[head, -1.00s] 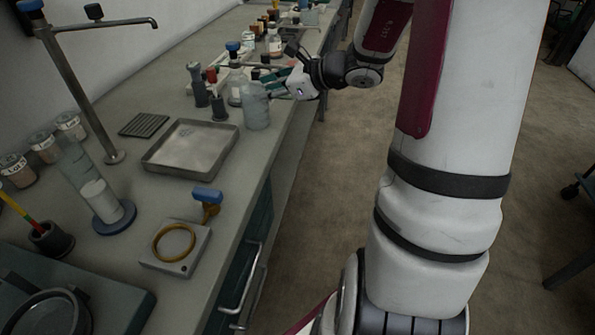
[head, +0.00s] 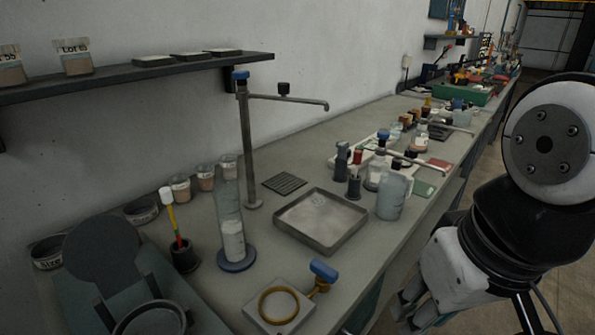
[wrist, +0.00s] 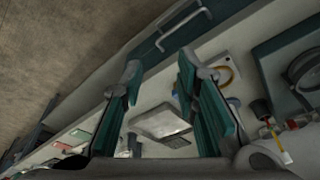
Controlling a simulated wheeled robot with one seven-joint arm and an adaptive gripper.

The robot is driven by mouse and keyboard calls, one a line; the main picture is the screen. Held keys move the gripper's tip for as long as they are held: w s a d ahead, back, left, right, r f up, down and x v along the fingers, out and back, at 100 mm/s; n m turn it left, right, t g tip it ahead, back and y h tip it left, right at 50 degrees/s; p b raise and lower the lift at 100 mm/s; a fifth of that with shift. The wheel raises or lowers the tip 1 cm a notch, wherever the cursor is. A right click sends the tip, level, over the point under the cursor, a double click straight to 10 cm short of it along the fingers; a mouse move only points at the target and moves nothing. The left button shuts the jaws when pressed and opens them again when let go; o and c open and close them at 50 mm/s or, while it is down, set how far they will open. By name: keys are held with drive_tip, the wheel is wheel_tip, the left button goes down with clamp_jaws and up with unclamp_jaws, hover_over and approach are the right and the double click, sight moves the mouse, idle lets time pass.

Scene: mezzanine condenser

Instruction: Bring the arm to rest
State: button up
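My gripper (head: 412,308) is low at the right of the head view, on the aisle side of the bench (head: 335,165), clear of the bench top. Its white wrist housing (head: 455,270) and black joint show above it. In the wrist view, my gripper (wrist: 158,76) has its two green-padded fingers spread well apart. Nothing is held between them. The metal tray (wrist: 163,122) on the bench shows through the gap, some way off.
A balance-like device (head: 110,255) is at front left. Bare floor (wrist: 60,50) lies beside the bench.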

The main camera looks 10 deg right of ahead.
drive_tip(key=shift+s+d, duration=0.1)
drive_tip(key=shift+d, duration=0.05)
wheel_tip(320, 180, up, 7)
drive_tip(key=t+p, duration=0.1)
drive_tip(key=p, duration=0.4)
drive_tip(key=shift+f, duration=0.1)
idle(0.8)
